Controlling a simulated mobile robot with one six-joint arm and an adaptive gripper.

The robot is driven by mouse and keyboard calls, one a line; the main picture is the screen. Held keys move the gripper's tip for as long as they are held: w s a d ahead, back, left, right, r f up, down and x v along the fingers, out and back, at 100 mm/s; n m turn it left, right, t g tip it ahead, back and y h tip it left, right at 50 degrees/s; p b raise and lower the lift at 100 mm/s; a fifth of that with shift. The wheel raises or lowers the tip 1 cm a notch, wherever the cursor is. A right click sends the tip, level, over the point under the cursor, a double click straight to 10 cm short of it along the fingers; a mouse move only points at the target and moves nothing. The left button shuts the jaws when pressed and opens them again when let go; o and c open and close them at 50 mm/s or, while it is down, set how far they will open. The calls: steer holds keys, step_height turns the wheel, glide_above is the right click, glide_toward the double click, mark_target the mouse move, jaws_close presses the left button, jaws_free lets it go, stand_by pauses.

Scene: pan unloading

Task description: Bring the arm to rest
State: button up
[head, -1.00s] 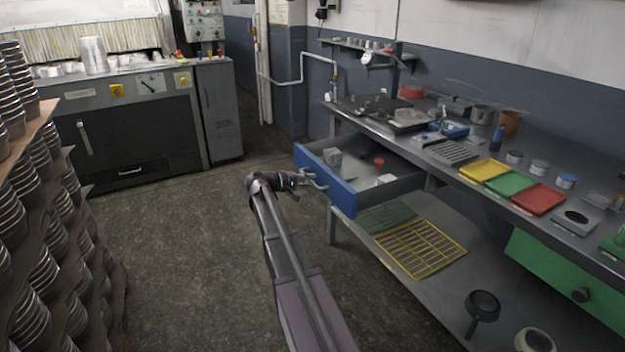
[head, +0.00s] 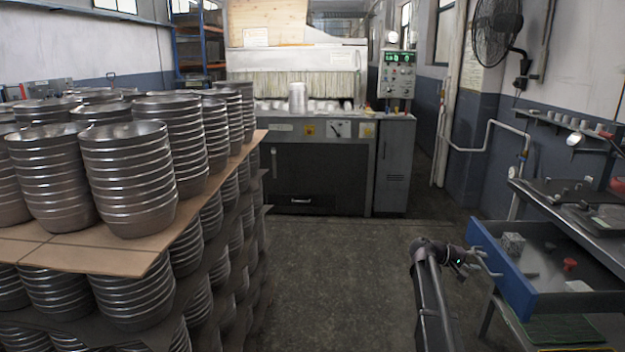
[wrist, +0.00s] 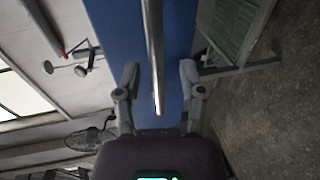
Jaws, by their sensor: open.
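My gripper (head: 484,262) is in the lower right of the head view, in front of the blue face of an open drawer (head: 497,275). The drawer's blue front (wrist: 174,60) and a pale bar-shaped handle or edge (wrist: 153,45) show beyond and between the fingers. I cannot tell whether the fingers touch the drawer. My arm reaches up from the bottom edge of the head view.
Stacks of metal pans (head: 125,180) on cardboard sheets fill the left. A machine (head: 318,170) with a control box (head: 397,75) stands at the back. A workbench (head: 570,205) is on the right, with small items in the open drawer. Bare floor (head: 335,265) lies in the middle.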

steer(key=s+a+f+y, duration=0.5)
steer(key=s+a, duration=0.2)
steer(key=a, duration=0.6)
steer(key=s+a+f+n+t+y, duration=0.1)
steer(key=s+a+f+y, duration=0.4)
steer(key=s+a, duration=0.5)
steer(key=s+a+f+y, duration=0.5)
steer(key=a, duration=1)
step_height(320, 180, up, 25)
steer(key=p, duration=2.4)
steer(key=shift+d, duration=0.25)
